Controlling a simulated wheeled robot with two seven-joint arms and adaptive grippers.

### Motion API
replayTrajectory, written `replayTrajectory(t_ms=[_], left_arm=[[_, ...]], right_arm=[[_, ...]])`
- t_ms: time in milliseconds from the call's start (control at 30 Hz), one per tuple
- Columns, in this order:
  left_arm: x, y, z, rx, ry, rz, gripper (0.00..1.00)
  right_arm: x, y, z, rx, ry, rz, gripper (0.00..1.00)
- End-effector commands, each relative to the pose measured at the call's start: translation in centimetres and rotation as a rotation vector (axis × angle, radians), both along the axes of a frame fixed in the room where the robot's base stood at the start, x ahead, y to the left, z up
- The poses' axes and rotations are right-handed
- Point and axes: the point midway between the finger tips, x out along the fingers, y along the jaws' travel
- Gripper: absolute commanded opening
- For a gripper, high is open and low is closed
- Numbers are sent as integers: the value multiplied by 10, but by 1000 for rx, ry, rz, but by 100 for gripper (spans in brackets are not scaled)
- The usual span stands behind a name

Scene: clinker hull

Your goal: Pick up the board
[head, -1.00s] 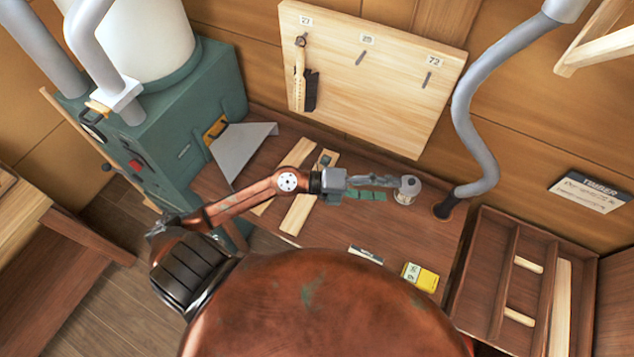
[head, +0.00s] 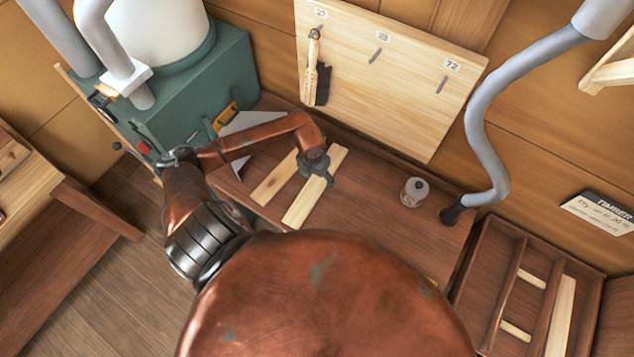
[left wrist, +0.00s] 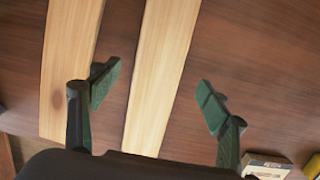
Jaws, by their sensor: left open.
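Two pale wooden boards lie side by side on the brown bench. The right board (head: 303,207) and the left board (head: 270,184) slant up to the right in the head view. My left gripper (head: 326,179) points down above the right board. In the left wrist view the gripper (left wrist: 158,92) is open, with nothing between its green-grey fingers. The right board (left wrist: 160,70) runs through the gap between the fingers, below them. The left board (left wrist: 68,70) lies outside, left of the left finger. My right gripper is in neither view.
A grey can (head: 413,193) stands on the bench to the right. A panel with a hanging brush (head: 313,75) stands behind. A green machine (head: 190,95) is at the left, a divided wooden tray (head: 488,262) at the right. A small yellow item (left wrist: 313,166) is near the wrist view's corner.

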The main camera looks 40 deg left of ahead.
Motion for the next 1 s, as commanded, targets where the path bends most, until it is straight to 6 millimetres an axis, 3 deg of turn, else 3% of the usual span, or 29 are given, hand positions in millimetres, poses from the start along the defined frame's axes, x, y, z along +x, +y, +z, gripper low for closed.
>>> replayTrajectory(t_ms=[233,500,1000], left_arm=[[3,3,-32,-3,2,3,70],[4,4,-36,-1,0,2,70],[4,3,-35,-2,-1,2,36]], right_arm=[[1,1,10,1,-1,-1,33],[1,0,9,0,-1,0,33],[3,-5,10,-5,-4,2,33]])
